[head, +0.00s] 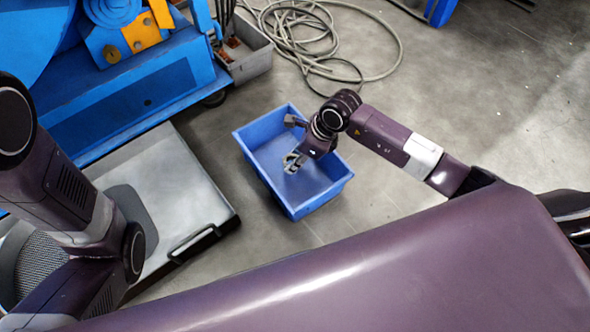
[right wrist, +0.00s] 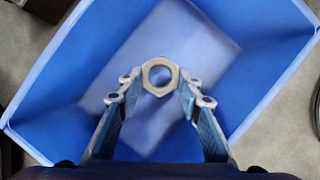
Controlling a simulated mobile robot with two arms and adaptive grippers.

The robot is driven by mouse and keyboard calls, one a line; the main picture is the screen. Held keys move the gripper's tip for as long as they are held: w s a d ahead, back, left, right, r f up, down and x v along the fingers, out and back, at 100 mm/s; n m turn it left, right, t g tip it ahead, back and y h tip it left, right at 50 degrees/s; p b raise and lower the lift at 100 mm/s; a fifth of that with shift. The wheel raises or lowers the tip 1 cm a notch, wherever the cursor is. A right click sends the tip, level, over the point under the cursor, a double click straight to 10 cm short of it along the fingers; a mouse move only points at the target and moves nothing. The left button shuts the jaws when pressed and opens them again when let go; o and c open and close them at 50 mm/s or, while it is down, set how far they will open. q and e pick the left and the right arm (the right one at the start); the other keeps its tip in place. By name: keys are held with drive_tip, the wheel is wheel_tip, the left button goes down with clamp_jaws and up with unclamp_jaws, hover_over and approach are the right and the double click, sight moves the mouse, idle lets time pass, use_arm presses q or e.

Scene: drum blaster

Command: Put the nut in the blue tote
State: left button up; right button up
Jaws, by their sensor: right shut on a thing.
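The nut (right wrist: 160,76) is a pale metal hexagon with a round hole. In the right wrist view it sits between the fingertips of my right gripper (right wrist: 160,88), which is shut on it. The blue tote (head: 254,140) stands on the floor in the middle of the head view. My right gripper (head: 293,163) is over the inside of the tote, and the tote's walls (right wrist: 60,75) surround it in the wrist view. The nut is too small to make out in the head view. My left arm shows at the left edge, but its gripper is not in view.
A grey metal tray (head: 172,178) with a black handle lies left of the tote. A blue machine (head: 135,95) and a grey bin (head: 250,62) stand behind. A coiled hose (head: 305,35) lies on the floor. The floor right of the tote is clear.

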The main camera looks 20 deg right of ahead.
wheel_tip(320, 180, down, 4)
drive_tip(key=b, duration=0.3)
drive_tip(key=shift+f, duration=0.2)
drive_tip(key=shift+r, duration=0.15)
drive_tip(key=o, duration=1.3)
